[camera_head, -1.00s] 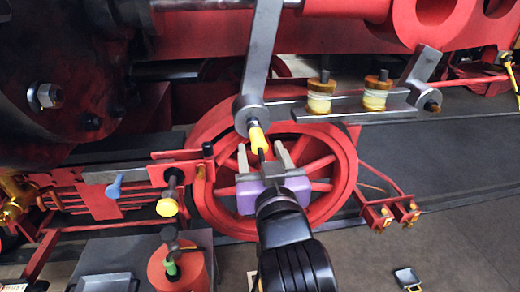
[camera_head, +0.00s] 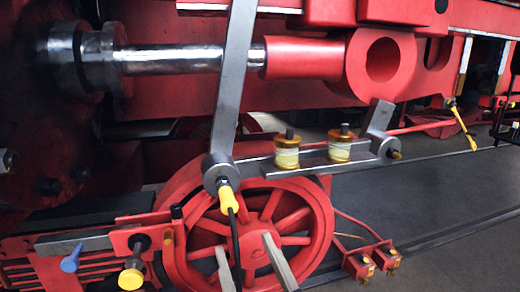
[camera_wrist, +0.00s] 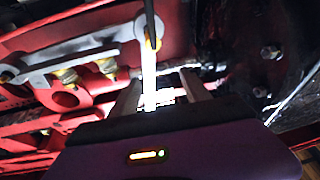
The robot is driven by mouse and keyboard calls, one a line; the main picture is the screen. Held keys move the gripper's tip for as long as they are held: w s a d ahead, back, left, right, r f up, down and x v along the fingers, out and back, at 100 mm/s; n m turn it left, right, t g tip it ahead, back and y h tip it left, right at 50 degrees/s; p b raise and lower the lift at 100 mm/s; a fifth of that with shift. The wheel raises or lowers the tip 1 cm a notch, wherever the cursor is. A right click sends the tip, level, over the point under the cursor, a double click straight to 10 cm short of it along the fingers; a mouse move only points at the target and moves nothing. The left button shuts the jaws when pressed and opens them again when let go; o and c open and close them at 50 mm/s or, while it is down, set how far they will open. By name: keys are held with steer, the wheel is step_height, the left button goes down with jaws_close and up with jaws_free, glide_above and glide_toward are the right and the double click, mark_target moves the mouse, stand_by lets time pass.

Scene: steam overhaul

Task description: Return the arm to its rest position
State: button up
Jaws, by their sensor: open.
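My gripper (camera_head: 244,246) is at the bottom of the head view, below the rod joint and in front of the red spoked wheel (camera_head: 295,210). Its two grey fingers are spread apart with nothing clamped between them. A yellow piece with a thin black stem (camera_head: 228,199) sits at the lower end of the grey upright lever (camera_head: 235,85). The stem runs down between the fingers in the picture; I cannot tell whether it touches them. The wrist view also shows my open gripper (camera_wrist: 160,80), with the yellow piece (camera_wrist: 153,43) beyond it. The rest of my arm is out of the head view.
A grey horizontal bar (camera_head: 350,166) carries two yellow-brown cups (camera_head: 287,155) to the right. A yellow-ended bolt (camera_head: 132,275) and a blue-handled part (camera_head: 71,260) stand at lower left. The floor (camera_head: 450,200) at right is clear.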

steer(key=s+d+f+m+g+h, duration=0.1)
steer(key=s+d+f+h, duration=0.1)
steer(key=s+d+f, duration=0.5)
steer(key=s+d+f+m+g+h, duration=0.2)
steer(key=s+d+f, duration=0.5)
steer(key=s, duration=0.6)
steer(key=s+d+f+m+g+h, duration=0.1)
steer(key=s+d+f+m+h, duration=0.1)
steer(key=s+d+f+h, duration=0.2)
steer(key=s+d+f, duration=0.3)
steer(key=s+f, duration=0.2)
steer(key=s, duration=0.1)
steer(key=shift+s+d+f+g, duration=0.15)
steer(key=shift+s+d+g, duration=0.25)
